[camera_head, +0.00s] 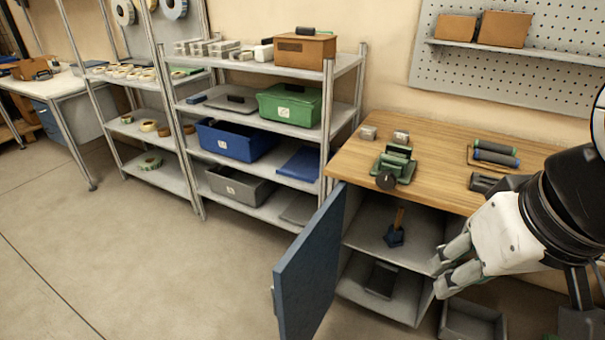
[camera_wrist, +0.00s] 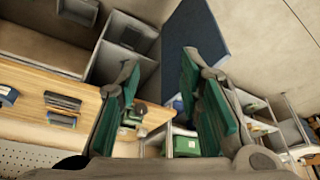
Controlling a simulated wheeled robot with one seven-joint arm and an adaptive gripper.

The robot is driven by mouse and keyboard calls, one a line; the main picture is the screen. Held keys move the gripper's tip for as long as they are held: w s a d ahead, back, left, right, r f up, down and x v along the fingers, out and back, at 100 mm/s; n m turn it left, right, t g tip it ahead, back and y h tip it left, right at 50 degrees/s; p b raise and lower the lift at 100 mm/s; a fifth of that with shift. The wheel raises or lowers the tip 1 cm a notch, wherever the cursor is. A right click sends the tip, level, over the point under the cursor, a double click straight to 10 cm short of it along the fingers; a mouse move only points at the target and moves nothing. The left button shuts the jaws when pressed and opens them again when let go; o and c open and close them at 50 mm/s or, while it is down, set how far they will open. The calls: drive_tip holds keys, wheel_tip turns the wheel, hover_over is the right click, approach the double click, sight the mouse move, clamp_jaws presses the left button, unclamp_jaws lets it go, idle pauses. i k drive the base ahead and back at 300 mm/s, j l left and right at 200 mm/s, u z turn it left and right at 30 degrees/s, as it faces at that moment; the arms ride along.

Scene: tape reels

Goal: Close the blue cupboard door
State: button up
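The blue cupboard door (camera_head: 312,262) stands wide open at the left side of the cupboard under the wooden-topped bench, with a small handle near its lower left edge. The door also shows at the top of the wrist view (camera_wrist: 200,35). The cupboard (camera_head: 424,302) shows grey inside with two levels. My gripper (camera_head: 441,273) is in front of the right side of the cupboard, apart from the door. In the wrist view my gripper (camera_wrist: 159,62) has its two green-padded fingers spread, with nothing between them.
The wooden benchtop (camera_head: 440,140) carries a green device (camera_head: 397,165) and dark rollers (camera_head: 495,153). A grey tray (camera_head: 472,322) lies below my gripper. Metal shelving (camera_head: 328,110) stands behind the door. Floor at left is clear.

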sight(302, 293)
drive_tip(key=i+j+z, duration=0.2)
drive_tip(key=j+z, duration=0.25)
drive_tip(key=j, duration=0.75)
drive_tip(key=j+z, duration=0.4)
drive_tip(key=j, duration=0.85)
drive_tip(key=k+j, duration=0.2)
drive_tip(key=k, duration=0.15)
drive_tip(key=k+j+z, duration=0.15)
drive_tip(key=k, duration=0.15)
